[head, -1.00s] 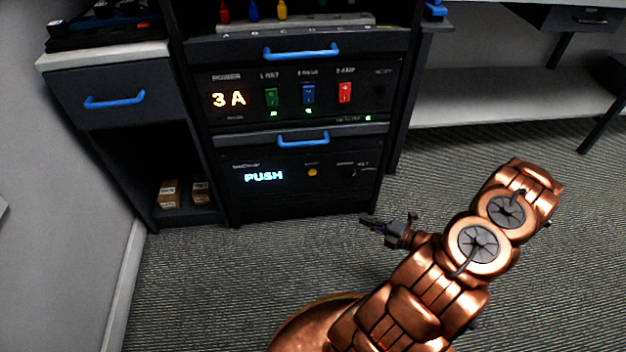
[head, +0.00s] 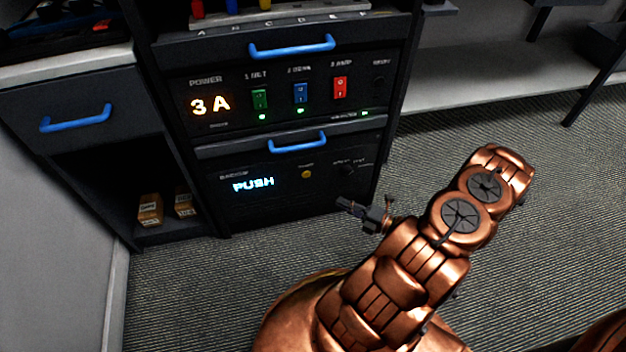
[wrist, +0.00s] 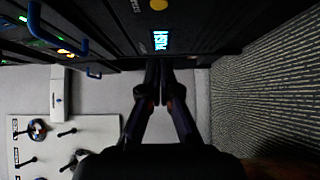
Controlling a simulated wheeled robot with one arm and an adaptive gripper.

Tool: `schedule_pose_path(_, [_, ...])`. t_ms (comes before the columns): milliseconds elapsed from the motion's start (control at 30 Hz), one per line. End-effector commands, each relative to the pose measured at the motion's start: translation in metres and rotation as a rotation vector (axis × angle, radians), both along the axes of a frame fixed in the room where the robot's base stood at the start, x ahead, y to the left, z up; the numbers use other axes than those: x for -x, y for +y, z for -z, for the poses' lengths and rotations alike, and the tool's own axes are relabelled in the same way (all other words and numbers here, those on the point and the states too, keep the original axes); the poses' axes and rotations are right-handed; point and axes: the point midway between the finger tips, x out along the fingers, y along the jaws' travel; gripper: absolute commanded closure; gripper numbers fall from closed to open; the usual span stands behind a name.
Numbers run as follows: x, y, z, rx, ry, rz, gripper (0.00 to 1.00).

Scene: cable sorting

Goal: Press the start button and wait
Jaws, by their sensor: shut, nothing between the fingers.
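The yellow round button (head: 306,174) is on the lower dark panel of the cabinet, right of a lit display (head: 253,185) that reads "PUSH". In the wrist view the yellow button (wrist: 158,5) is at the top edge, above the display (wrist: 161,41). My gripper (head: 343,203) is in front of the lower panel, below and right of the button in the head view, and apart from it. Its fingers (wrist: 160,98) are together with nothing between them.
Above is a power panel with "3 A" (head: 210,104) and green, blue and red switches (head: 340,88). Blue handles (head: 297,142) stick out from the cabinet. Small boxes (head: 150,209) sit on a low shelf at left. The carpet (head: 220,290) in front is clear.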

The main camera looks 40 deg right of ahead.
Motion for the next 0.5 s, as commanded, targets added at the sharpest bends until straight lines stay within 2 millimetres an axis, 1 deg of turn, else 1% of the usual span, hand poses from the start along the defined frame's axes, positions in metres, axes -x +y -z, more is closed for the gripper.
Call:
schedule_pose_path(167, [-0.011, 0.005, 0.001, -0.001, 0.0, -0.002, 1.0])
schedule_pose_path(500, [-0.045, 0.019, 0.001, -0.001, 0.0, 0.001, 1.0])
